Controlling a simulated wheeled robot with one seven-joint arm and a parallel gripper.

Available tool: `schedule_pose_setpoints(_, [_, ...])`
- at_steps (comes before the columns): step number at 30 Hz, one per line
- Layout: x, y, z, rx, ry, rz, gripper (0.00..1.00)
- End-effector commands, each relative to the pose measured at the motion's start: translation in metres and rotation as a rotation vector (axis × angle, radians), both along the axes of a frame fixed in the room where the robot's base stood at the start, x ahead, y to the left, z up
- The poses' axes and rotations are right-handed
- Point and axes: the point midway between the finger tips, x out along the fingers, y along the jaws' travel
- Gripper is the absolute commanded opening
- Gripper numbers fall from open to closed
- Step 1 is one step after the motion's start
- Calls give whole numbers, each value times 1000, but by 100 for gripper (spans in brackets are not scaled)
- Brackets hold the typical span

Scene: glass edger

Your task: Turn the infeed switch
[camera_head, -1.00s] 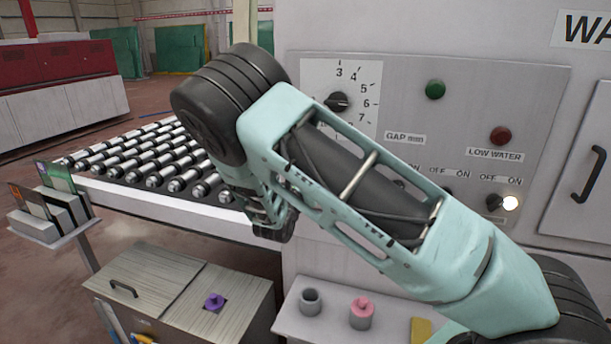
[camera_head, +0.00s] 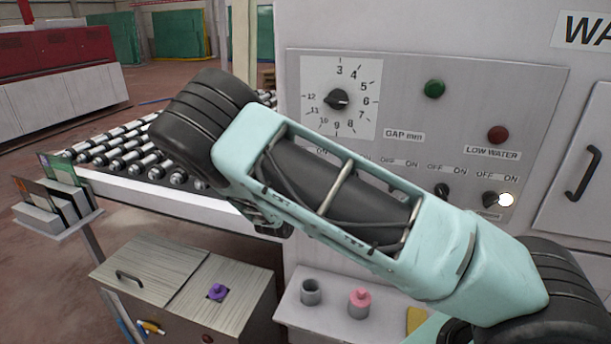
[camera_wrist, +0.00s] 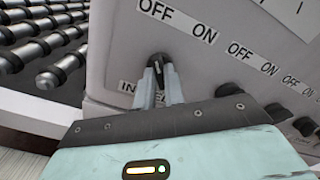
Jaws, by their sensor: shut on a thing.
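The infeed switch (camera_wrist: 155,64) is a small black knob with a light pointer line, on the grey panel under an OFF/ON label (camera_wrist: 177,21). Its own label below is partly hidden by my fingers. My gripper (camera_wrist: 159,82) is shut on the knob, one finger on each side. The pointer line looks roughly upright in the wrist view, between OFF and ON; its exact angle is hard to tell. In the head view my arm hides the switch and my gripper.
A roller conveyor (camera_head: 130,160) lies left. Below are a shelf with a pink knobbed piece (camera_head: 359,303) and a cabinet (camera_head: 150,268).

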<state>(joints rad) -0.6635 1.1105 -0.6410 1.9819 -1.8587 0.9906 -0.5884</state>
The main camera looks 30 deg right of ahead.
Motion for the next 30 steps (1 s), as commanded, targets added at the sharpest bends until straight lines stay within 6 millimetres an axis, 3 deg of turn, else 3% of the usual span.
schedule_pose_setpoints(7, [0,1,-1,-1,3,2,0])
schedule_pose_setpoints(8, [0,1,-1,-1,3,2,19])
schedule_pose_setpoints(9, [0,1,-1,-1,3,2,30])
schedule_pose_setpoints(10, [0,1,-1,-1,3,2,33])
schedule_pose_setpoints(22, [-5,8,-2,0,1,3,33])
schedule_pose_setpoints(30, [-38,51,-5,2,2,5,33])
